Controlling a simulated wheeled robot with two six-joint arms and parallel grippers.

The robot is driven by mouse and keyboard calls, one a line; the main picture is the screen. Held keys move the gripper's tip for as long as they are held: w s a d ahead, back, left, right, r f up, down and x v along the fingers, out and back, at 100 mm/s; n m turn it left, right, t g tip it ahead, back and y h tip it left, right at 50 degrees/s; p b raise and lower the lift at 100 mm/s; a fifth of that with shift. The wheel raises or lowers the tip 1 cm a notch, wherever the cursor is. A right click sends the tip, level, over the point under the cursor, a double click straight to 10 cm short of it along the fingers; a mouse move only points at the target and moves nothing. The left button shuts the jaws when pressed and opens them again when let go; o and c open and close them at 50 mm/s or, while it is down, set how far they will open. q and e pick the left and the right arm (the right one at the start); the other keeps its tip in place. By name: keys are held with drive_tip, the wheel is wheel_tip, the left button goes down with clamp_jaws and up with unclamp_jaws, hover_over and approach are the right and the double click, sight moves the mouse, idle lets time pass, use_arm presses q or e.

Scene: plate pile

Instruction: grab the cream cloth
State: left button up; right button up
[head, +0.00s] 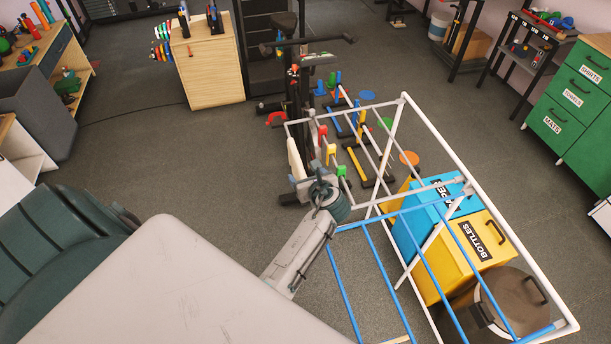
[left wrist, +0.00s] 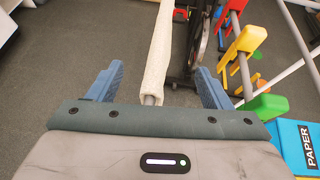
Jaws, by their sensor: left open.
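The cream cloth (head: 296,158) hangs narrow and folded over a bar of the white drying rack (head: 403,100), at the rack's left end. In the left wrist view the cloth (left wrist: 158,50) runs up the middle, with a grey bar end showing below it. My left gripper (head: 318,175) is open at the rack, close to the cloth. In the left wrist view its two blue-grey fingers (left wrist: 160,75) stand on either side of the cloth, with gaps on both sides. I cannot tell how deep the cloth sits between them. My right gripper is not in view.
Red, yellow and green pegs (left wrist: 247,40) sit on the bars right of the cloth. A blue bin (head: 415,235) and a yellow bottles bin (head: 455,265) stand under the rack. An exercise bike (head: 300,80) stands behind. Floor to the left is clear.

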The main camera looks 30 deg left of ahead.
use_arm(q)
drive_tip(key=shift+w+a+f, duration=0.1)
drive_tip(key=shift+a, duration=0.1)
drive_tip(key=shift+c, duration=0.5)
drive_tip(key=c, duration=1.1)
drive_tip(key=shift+a, duration=0.1)
drive_tip(key=c, duration=0.4)
wheel_tip(320, 180, up, 11)
drive_tip(key=shift+d, duration=0.2)
drive_tip(key=shift+a+r, duration=0.1)
drive_tip(key=shift+r, duration=0.45)
